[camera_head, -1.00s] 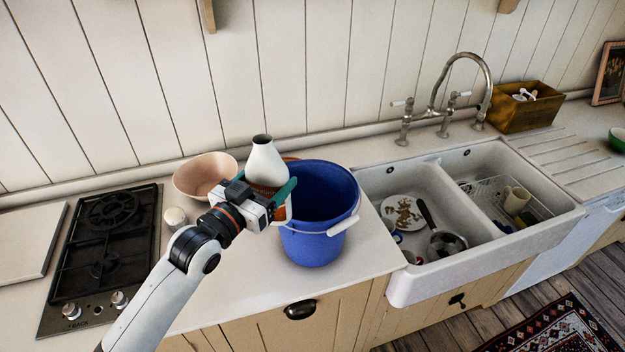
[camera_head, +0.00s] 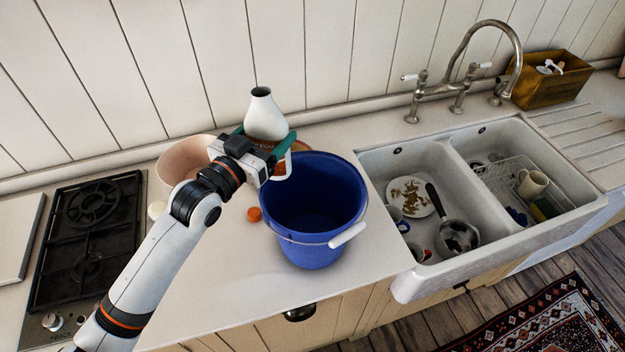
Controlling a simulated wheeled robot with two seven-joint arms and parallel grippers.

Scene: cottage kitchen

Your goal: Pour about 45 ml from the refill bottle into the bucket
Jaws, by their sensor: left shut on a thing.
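The refill bottle (camera_head: 265,115) is white with an open neck and a brownish label low down. My left gripper (camera_head: 268,149) is shut on its lower part and holds it almost upright, behind and left of the bucket's rim. The gripper hides much of the bottle's lower half. The blue bucket (camera_head: 312,245) stands on the counter with its white-gripped handle down at the front right. Its inside looks dark blue, and I cannot tell whether any liquid is in it. My right gripper is not in view.
A pink bowl (camera_head: 180,160) sits behind my left arm. A small orange thing (camera_head: 254,214) lies left of the bucket. The gas hob (camera_head: 85,240) is at left. The double sink (camera_head: 425,262) with dishes is at right, under the tap (camera_head: 455,70). The front counter is clear.

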